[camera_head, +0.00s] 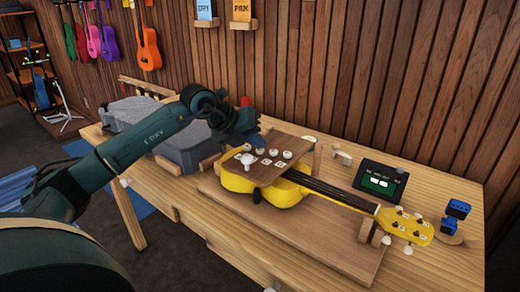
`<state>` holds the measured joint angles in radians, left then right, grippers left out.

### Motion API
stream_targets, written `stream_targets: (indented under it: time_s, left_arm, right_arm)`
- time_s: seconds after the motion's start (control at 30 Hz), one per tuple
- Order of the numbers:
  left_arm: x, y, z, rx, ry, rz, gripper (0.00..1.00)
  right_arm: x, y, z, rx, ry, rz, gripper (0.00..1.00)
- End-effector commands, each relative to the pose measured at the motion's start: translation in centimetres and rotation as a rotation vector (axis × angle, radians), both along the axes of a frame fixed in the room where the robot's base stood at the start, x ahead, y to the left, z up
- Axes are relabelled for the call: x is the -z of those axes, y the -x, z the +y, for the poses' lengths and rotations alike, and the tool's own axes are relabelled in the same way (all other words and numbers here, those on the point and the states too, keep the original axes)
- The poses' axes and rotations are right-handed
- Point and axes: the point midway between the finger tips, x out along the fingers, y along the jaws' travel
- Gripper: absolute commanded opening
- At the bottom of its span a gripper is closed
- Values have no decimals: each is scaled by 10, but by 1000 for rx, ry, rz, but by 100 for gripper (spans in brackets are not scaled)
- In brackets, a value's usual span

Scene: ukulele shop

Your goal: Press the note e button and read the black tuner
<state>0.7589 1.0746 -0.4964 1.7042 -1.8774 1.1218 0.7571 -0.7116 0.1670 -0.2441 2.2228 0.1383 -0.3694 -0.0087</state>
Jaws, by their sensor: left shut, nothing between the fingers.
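The yellow ukulele (237,183) lies on a wooden board, its neck pointing to the lower right. A brown wooden panel (300,148) over its body carries several round white buttons (287,155) and small white labels. The letters are too small to read, so I cannot tell which button is note e. My left gripper (250,138) is shut and empty, close above the panel's back left part; I cannot tell if it touches a button. The black tuner (380,183) stands behind the neck, with a lit green area and small white text that I cannot read.
Grey cases (187,150) lie on the bench (160,182) left of the ukulele, under my arm. Colourful ukuleles (148,45) hang on the wall. The bench front left is clear.

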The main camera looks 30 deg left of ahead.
Motion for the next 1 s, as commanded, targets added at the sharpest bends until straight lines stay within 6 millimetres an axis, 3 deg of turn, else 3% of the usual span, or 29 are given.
stream_targets:
  time_s: [0.63, 1.0]
  left_arm:
    - [5, 0, 0, 1, -1, 3, 0]
    - [-14, 0, 0, -1, 0, 2, 0]
  right_arm:
    - [3, 0, 0, 0, 0, 0, 36]
    - [-12, 0, 0, 0, 0, 0, 36]
